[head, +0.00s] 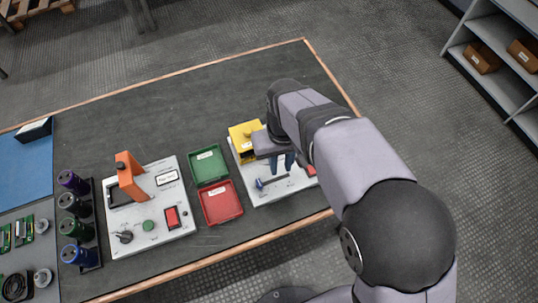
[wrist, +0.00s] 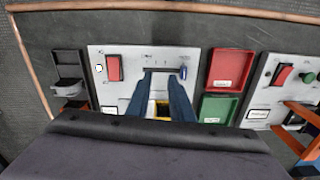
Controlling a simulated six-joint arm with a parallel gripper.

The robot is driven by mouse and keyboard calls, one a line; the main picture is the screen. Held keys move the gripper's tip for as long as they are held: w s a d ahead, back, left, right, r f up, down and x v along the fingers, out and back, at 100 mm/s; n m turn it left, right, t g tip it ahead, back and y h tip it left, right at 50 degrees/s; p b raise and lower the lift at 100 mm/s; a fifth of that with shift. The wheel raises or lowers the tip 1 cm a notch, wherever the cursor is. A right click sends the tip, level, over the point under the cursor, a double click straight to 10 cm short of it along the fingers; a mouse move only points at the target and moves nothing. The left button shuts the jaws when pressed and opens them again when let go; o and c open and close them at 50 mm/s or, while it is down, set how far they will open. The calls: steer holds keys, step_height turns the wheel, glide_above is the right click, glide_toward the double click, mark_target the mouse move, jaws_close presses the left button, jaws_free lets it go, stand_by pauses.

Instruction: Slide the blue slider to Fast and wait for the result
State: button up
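The blue slider (head: 260,184) is at the left end of its dark track on the white panel (head: 289,196) in the head view. In the wrist view the blue slider (wrist: 183,71) shows at the right end of the track. My gripper (head: 283,165) is above the panel, pointing down, up and right of the slider in the head view. In the wrist view my gripper (wrist: 161,77) has its two blue fingers apart with nothing between the tips; the slider is just outside the right finger. The labels along the track are too small to read.
A red switch (wrist: 114,67) is on the same panel, and a yellow block (head: 246,140) is at its back. Green (head: 209,165) and red (head: 221,202) trays lie to the left. Further left is a second panel (head: 152,240) with an orange lever. Several capacitors (head: 76,206) stand in a rack.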

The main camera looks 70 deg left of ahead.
steer(key=n, duration=0.1)
glide_above(259, 182)
steer(key=shift+r+p, duration=0.15)
steer(key=shift+p, duration=0.15)
step_height(259, 182, down, 5)
steer(key=b, duration=0.4)
steer(key=shift+d+b, duration=0.1)
steer(key=shift+b, duration=0.3)
steer(key=shift+f+b, duration=0.65)
steer(key=shift+f, duration=1.3)
jaws_close()
